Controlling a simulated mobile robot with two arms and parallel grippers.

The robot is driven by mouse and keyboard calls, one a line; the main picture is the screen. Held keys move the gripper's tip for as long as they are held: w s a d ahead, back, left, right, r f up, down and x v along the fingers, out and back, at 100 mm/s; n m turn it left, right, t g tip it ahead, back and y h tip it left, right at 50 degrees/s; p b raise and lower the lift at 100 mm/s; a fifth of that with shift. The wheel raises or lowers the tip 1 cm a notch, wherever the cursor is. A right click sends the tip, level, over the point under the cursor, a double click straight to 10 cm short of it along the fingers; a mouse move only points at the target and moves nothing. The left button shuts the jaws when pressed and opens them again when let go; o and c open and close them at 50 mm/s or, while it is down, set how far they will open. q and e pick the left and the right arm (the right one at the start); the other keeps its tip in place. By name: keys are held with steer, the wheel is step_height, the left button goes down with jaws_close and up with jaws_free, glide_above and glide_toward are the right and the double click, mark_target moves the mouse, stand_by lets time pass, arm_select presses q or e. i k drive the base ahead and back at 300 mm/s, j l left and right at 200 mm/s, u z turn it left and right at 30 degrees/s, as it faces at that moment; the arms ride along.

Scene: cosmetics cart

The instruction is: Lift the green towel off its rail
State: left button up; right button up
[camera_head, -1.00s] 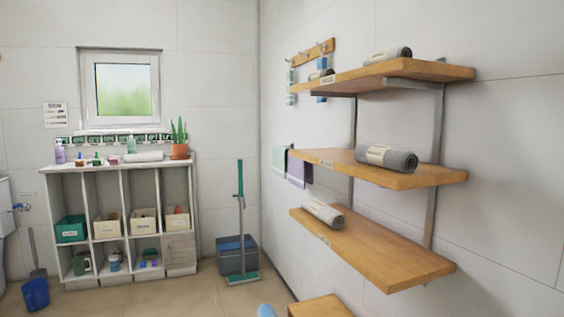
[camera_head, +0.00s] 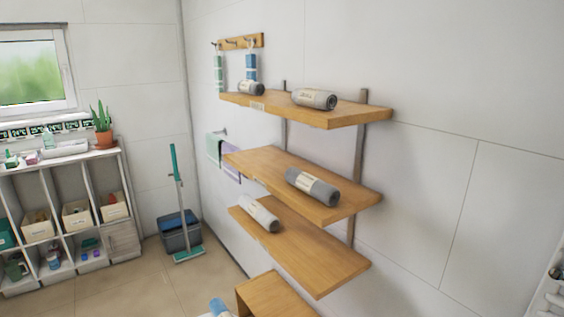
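A pale green towel (camera_head: 213,149) hangs on a small rail on the right-hand wall, behind the left ends of the wooden shelves. A purple towel (camera_head: 231,174) hangs beside it, partly hidden by the middle shelf. Part of the rail (camera_head: 220,132) shows above the green towel. Neither of my grippers is in view.
Three wooden shelves (camera_head: 330,245) with rolled grey towels (camera_head: 313,187) jut from the wall in front of the rail. A wooden bench or stool (camera_head: 275,295) stands below. A mop (camera_head: 179,205) and grey bin (camera_head: 180,232) stand in the corner. Open floor (camera_head: 130,285) lies at left.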

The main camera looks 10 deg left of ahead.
mark_target(214, 155)
steer(key=i+j+u, duration=0.15)
steer(key=j+u, duration=0.25)
steer(key=i+j+u, duration=0.15)
steer(key=u, duration=0.25)
steer(key=i+j+u, duration=0.2)
steer(key=u, duration=0.25)
steer(key=i+j+u, duration=0.25)
steer(key=u, duration=0.15)
steer(key=i+j+u, duration=0.25)
steer(key=i+u, duration=0.2)
steer(key=i+j+u, duration=0.1)
steer(key=i+u, duration=0.3)
